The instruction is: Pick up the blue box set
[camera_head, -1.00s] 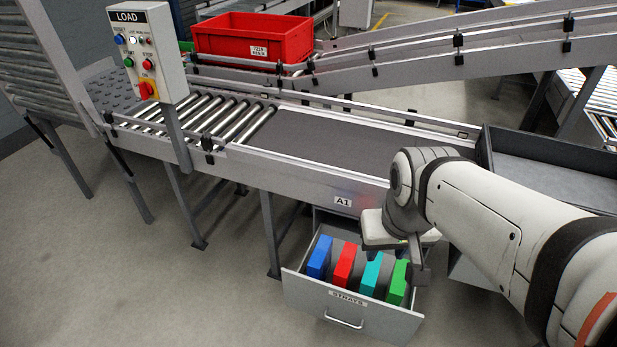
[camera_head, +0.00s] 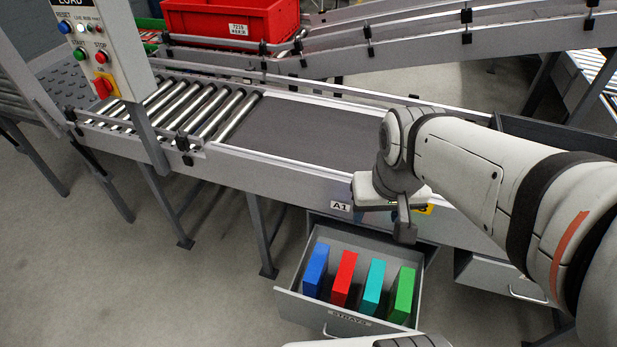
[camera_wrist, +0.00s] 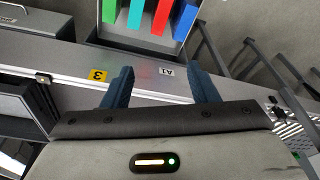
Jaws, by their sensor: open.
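The blue box (camera_head: 316,270) stands upright at the left end of a row in an open grey drawer (camera_head: 355,322) labelled STRAYS. A red box (camera_head: 344,278), a teal box (camera_head: 373,286) and a green box (camera_head: 403,294) stand to its right. In the wrist view the blue box (camera_wrist: 185,20) is at the top, partly cut off by the frame edge. My gripper (camera_wrist: 160,88) is open and empty, its two dark blue fingers apart over the conveyor's side. In the head view my gripper (camera_head: 404,222) is above and right of the drawer, apart from the boxes.
The conveyor frame (camera_head: 290,185) with label A1 runs above and behind the drawer. A control post (camera_head: 100,55) stands at the left and a red crate (camera_head: 230,20) at the back. Another drawer (camera_head: 505,280) is at the right. Floor left of the open drawer is clear.

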